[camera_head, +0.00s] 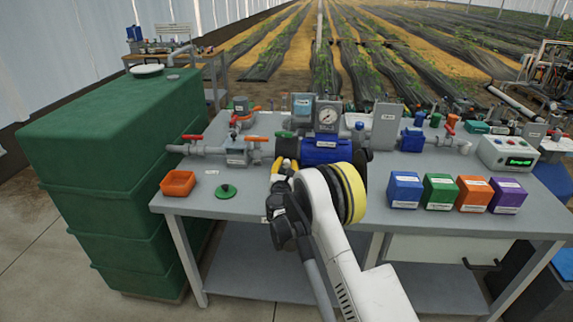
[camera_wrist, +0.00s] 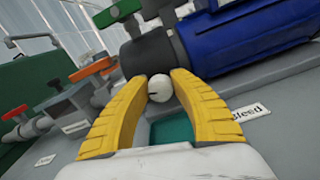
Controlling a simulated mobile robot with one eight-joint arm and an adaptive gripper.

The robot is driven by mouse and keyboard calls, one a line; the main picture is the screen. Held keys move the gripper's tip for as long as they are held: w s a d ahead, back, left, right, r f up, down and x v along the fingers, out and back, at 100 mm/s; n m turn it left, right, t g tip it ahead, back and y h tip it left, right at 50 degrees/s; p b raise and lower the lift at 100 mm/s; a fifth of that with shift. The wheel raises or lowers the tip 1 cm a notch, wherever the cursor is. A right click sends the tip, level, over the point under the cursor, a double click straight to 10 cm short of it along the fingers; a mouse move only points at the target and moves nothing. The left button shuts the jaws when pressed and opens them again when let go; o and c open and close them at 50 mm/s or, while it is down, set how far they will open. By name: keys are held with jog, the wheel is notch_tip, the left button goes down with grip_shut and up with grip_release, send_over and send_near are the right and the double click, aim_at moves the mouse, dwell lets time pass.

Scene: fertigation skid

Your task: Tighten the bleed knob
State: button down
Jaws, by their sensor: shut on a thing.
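The bleed knob (camera_wrist: 160,88) is a small pale round knob with a dark slot mark, at the end of the dark housing in the wrist view. My gripper (camera_wrist: 162,80) has its two yellow curved fingers closed around it, one tip on each side.
The blue cylinder body (camera_wrist: 245,45) is close above the fingers. Pipes with red-handled valves (camera_head: 255,139) run left. An orange tray (camera_head: 178,183) and a green disc (camera_head: 225,191) lie on the bench. Several coloured boxes (camera_head: 440,191) stand right. A green tank (camera_head: 110,150) stands left.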

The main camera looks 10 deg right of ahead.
jog(key=m, duration=0.4)
jog(key=shift+m, duration=0.3)
jog(key=m, duration=0.3)
jog(key=shift+d+m, duration=0.1)
jog(key=shift+m, duration=0.2)
jog(key=m, duration=0.3)
jog(key=shift+f+m, duration=0.1)
jog(key=shift+m, duration=2)
jog(key=c, duration=1.1)
grip_release()
